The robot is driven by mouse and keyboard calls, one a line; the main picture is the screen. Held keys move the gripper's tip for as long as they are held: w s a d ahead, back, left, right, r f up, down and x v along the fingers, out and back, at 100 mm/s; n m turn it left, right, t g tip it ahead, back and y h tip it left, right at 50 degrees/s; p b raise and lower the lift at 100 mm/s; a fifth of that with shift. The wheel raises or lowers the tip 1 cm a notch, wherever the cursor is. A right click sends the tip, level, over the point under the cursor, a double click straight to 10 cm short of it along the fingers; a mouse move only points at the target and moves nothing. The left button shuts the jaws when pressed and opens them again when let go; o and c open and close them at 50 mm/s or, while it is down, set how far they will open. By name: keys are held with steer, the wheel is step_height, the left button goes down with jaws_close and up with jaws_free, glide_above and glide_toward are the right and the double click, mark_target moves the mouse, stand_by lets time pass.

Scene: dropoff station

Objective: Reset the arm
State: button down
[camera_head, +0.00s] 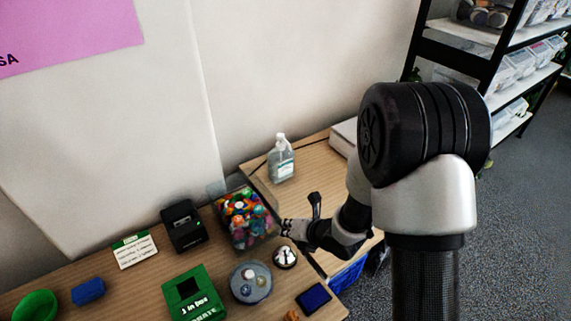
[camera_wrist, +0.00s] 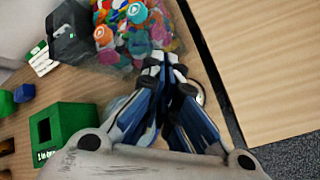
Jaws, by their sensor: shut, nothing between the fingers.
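My arm rises at the right of the head view and reaches left over the tables. My gripper (camera_head: 284,228) is shut and empty. In the head view its tips are beside the front right corner of a clear bin of colourful items (camera_head: 243,217), above a silver call bell (camera_head: 285,257). In the wrist view my gripper (camera_wrist: 163,62) shows its fingers together, just below the same bin (camera_wrist: 130,25). The bell is mostly hidden behind the fingers there. I cannot tell whether the fingertips touch the bin.
On the wooden table stand a green donation box (camera_head: 194,295), a round grey tray (camera_head: 250,284), a dark blue pad (camera_head: 313,298), a black device (camera_head: 183,226), a blue block (camera_head: 88,291) and a green bowl (camera_head: 36,306). A sanitizer bottle (camera_head: 281,159) stands behind. Shelves (camera_head: 510,60) are at right.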

steer(key=s+d+r+m+h, duration=0.3)
steer(key=d+r+m, duration=0.4)
steer(key=r+m, duration=0.2)
steer(key=s+d+r+m+h, duration=0.25)
steer(key=d+r+m, duration=0.35)
steer(key=r+m, duration=0.3)
steer(key=s+r+m+g, duration=0.1)
steer(key=s+r+m, duration=0.2)
steer(key=s+m, duration=0.5)
steer(key=s+r+m+g, duration=0.1)
steer(key=s+r+m, duration=0.2)
steer(key=s+m, duration=0.6)
steer(key=s, duration=0.3)
steer(key=shift+s+d+r, duration=0.25)
steer(key=shift+s+r, duration=0.05)
steer(key=shift+r, duration=0.1)
steer(key=shift+h, duration=0.25)
